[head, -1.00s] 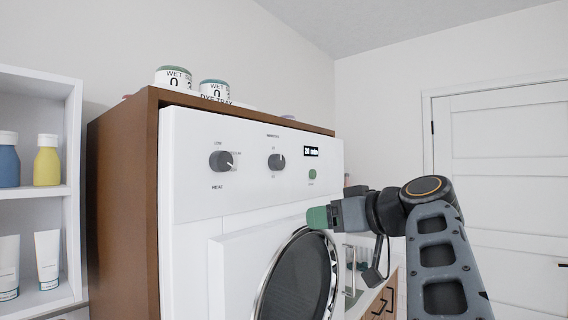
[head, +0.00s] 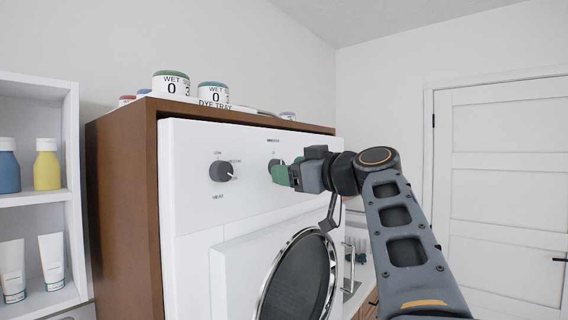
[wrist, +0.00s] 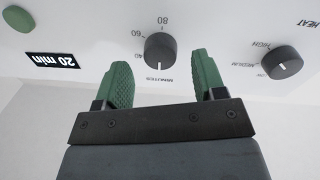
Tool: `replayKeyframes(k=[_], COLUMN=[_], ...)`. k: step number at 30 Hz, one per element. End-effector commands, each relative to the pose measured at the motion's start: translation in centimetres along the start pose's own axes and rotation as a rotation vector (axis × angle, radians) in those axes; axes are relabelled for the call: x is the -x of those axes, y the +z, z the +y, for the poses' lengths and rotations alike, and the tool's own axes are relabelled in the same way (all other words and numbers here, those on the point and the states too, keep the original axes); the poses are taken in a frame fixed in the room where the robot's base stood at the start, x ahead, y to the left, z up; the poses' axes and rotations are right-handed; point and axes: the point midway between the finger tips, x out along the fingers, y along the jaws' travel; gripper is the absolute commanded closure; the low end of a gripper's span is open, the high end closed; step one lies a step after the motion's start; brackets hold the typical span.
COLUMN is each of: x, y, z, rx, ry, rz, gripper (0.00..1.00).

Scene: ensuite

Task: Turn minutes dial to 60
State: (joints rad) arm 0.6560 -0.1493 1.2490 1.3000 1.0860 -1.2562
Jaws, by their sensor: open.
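The minutes dial (wrist: 160,48) is a dark round knob on the white front panel, seen upside down in the wrist view with 40, 60 and 80 printed around it. In the head view my gripper mostly hides it. My gripper (wrist: 162,72) is open, its green fingers spread to either side of the dial and slightly short of it, with nothing between them. In the head view its fingertips (head: 279,172) are at the panel by the dial. The display (wrist: 54,60) reads "20 min".
The heat dial (head: 222,171) is left of the minutes dial in the head view. A green button (wrist: 19,18) sits near the display. The round door (head: 300,275) is below. Jars (head: 171,84) stand on the wooden cabinet top (head: 120,112). A shelf with bottles is at left.

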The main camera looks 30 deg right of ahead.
Motion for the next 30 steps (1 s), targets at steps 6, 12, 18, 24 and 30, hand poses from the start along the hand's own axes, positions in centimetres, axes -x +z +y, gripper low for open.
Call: replayKeyframes(k=[6,12,18,24,30], x=[-1.9,-2.3,-2.3,-2.3,-2.3], y=[-0.1,0.0,0.1,0.0,0.0], z=[0.0,0.0,0.0,0.0,0.0], rx=[0.0,0.0,0.0,0.0,0.0], ry=[-0.001,0.0,0.0,0.001,0.0], rz=[-0.001,-0.001,-0.001,-0.001,-0.001], gripper=[0.36,0.36,0.36,0.54,0.73])
